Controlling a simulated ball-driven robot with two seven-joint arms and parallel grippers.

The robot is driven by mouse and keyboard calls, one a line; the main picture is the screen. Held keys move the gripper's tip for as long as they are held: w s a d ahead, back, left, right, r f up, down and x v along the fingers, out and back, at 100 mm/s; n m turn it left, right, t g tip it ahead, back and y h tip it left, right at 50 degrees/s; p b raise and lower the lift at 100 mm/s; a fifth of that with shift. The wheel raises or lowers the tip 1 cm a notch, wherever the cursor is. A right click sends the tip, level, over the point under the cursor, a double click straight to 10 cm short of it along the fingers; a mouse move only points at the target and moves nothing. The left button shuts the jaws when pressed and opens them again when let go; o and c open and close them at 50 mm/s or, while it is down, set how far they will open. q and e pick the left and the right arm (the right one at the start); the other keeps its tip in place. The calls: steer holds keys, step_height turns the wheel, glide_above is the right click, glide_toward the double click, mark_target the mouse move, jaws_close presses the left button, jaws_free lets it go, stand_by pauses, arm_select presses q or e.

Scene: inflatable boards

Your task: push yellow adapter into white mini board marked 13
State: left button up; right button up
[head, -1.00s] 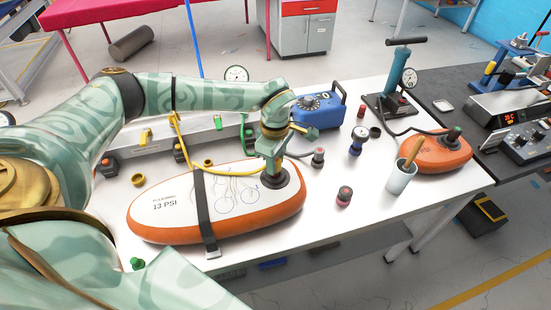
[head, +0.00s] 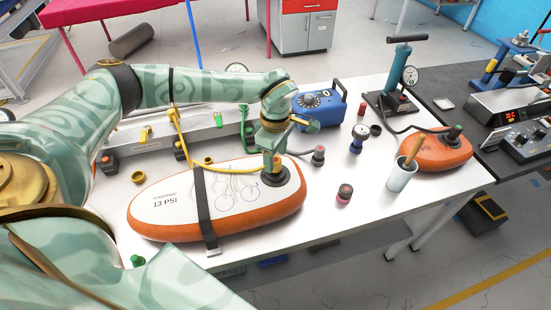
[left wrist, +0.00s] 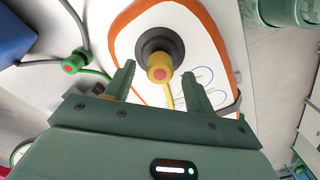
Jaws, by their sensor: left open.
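The white mini board marked 13 PSI (head: 150,213), with an orange rim, lies on the table under a dark strap. Its black round valve (head: 292,184) is at its right end and also shows in the left wrist view (left wrist: 146,43). The yellow adapter (left wrist: 158,74), with a red centre, stands at the valve; a yellow hose leaves it. How deep it sits I cannot tell. It shows small in the head view (head: 277,162). My left gripper (head: 272,148) is open just above the adapter, its fingers apart on either side in the wrist view. My right gripper is not in view.
A blue pump box (head: 320,112) stands behind the valve. A dark-and-red fitting (head: 344,193), a small gauge (head: 357,140) and a white cup (head: 402,176) stand to the right. A smaller orange board (head: 436,152) lies further right. The table's front right is clear.

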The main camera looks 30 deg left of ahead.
mark_target(276, 160)
arm_select(q)
step_height(276, 160, up, 14)
steer(key=p, duration=0.1)
steer(key=shift+p, duration=0.3)
steer(key=shift+f, duration=0.15)
